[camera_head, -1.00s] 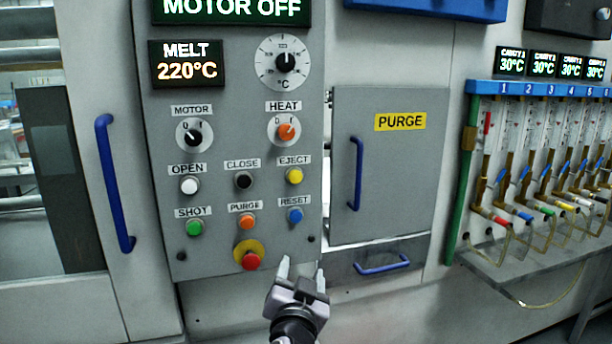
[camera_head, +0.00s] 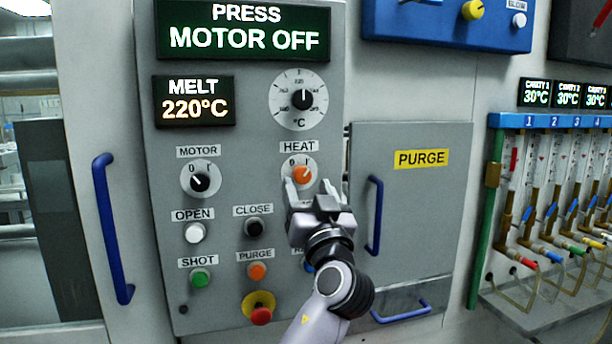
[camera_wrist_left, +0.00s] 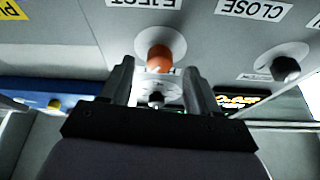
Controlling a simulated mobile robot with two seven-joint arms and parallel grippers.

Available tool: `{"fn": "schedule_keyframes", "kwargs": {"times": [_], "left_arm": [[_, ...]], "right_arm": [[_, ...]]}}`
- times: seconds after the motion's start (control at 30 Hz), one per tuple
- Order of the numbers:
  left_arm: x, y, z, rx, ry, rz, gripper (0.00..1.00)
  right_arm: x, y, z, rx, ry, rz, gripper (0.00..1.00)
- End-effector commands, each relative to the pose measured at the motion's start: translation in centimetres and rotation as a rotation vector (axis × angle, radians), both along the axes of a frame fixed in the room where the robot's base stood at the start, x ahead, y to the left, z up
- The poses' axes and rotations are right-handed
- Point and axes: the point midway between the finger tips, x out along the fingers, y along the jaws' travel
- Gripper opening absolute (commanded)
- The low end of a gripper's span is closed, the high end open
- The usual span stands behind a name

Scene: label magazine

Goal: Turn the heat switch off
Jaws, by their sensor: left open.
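The heat switch (camera_head: 302,175) is an orange knob on a round white plate under the HEAT label, on the grey control panel. Its exact pointer direction is too small to tell. My left gripper (camera_head: 312,191) is open just below and in front of it, fingers pointing at the panel. In the left wrist view, which is upside down, the orange knob (camera_wrist_left: 159,57) shows beyond and between the two spread fingers of the gripper (camera_wrist_left: 158,82). I cannot tell whether they touch the knob. My gripper and arm hide the eject button and most of the reset button.
The black motor switch (camera_head: 200,180) is left of the heat switch, and the temperature dial (camera_head: 301,99) is above. Close (camera_head: 254,227) and purge (camera_head: 257,271) buttons are at lower left. The purge door (camera_head: 417,210) with its blue handle (camera_head: 375,215) is close on the right.

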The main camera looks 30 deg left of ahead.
Motion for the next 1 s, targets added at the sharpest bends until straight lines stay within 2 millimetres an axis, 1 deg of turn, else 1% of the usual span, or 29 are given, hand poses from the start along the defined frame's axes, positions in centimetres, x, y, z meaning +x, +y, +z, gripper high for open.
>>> {"fn": "schedule_keyframes", "kwargs": {"times": [0.03,0.2,0.5,0.53,0.57,0.6,0.67,0.7,0.87,1.0], "left_arm": [[0.5,0.5,0.7,0.002,0.001,0.002,0.61],[1.5,1.6,1.0,0.000,0.002,0.001,0.61],[1.6,1.8,0.9,-0.001,0.001,-0.001,0.61],[1.6,1.8,0.9,-0.001,0.001,-0.001,0.55],[1.6,1.8,0.9,-0.001,0.001,-0.001,0.45],[1.6,1.8,0.9,-0.001,0.001,-0.001,0.32],[1.6,1.8,0.9,0.000,0.002,0.000,0.12],[1.6,1.8,0.9,0.000,0.002,0.000,0.05],[1.6,1.8,0.9,-0.001,0.000,0.000,0.05],[1.6,1.8,0.6,-0.012,-0.012,0.000,0.05]], "right_arm": [[0.0,0.0,0.6,0.000,0.000,0.000,0.00],[0.0,0.0,1.1,0.000,0.000,0.000,0.00],[0.0,0.0,1.1,-0.001,0.000,0.001,0.00],[0.0,0.0,1.1,-0.001,0.000,0.001,0.00],[0.0,0.0,1.1,-0.001,0.000,0.001,0.00],[0.0,0.0,1.1,-0.001,0.000,0.001,0.00],[0.0,-0.1,1.1,-0.002,0.000,0.001,0.00],[0.0,-0.1,1.1,-0.002,0.000,0.001,0.00],[0.0,-0.1,1.0,-0.002,0.000,0.001,0.00],[0.0,-0.1,0.3,-0.002,0.000,0.001,0.00]]}}
